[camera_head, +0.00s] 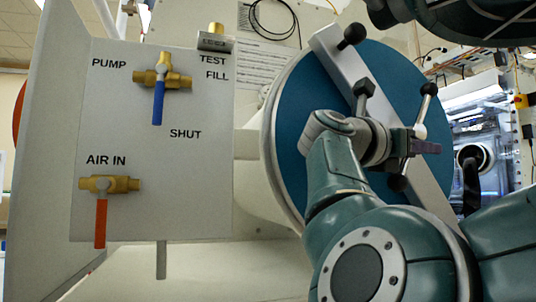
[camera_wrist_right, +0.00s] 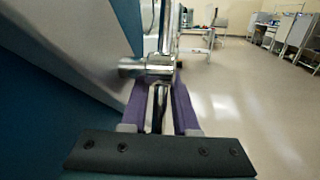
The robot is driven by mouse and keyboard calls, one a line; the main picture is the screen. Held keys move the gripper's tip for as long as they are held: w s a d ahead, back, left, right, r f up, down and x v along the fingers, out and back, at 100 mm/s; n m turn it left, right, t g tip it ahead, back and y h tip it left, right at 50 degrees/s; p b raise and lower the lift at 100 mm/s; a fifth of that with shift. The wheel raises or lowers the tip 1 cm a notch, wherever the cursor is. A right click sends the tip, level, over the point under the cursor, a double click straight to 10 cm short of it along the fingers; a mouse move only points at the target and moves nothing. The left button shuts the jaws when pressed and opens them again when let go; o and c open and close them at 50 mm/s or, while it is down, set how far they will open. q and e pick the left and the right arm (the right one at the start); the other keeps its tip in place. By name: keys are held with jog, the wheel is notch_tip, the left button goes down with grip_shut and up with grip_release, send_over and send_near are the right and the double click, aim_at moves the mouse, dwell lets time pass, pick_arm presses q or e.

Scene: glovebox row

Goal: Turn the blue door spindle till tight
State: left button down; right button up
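The blue round door (camera_head: 300,125) is at the right of the head view, with a pale bar (camera_head: 333,62) slanting across it. At its middle is the metal spindle with a slanting tommy bar (camera_head: 421,112), which ends in black knobs. My right gripper (camera_head: 424,147) is at this bar, with purple fingers. In the right wrist view, the fingers (camera_wrist_right: 160,98) lie on either side of shiny metal, with a metal cylinder (camera_wrist_right: 146,67) crossing at their tips. Whether they press on it is unclear. My right wrist hides part of the spindle. My left gripper is not in view.
A pale valve panel (camera_head: 205,185) stands left of the door, with a blue-handled valve (camera_head: 158,100) and a red-handled valve (camera_head: 100,220). A black knob (camera_head: 351,33) stands on the upper bar. The right wrist view shows open floor (camera_wrist_right: 240,110) to the right.

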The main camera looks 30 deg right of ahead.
jog(key=w+a, duration=0.1)
jog(key=a, duration=0.9)
dwell(0.8)
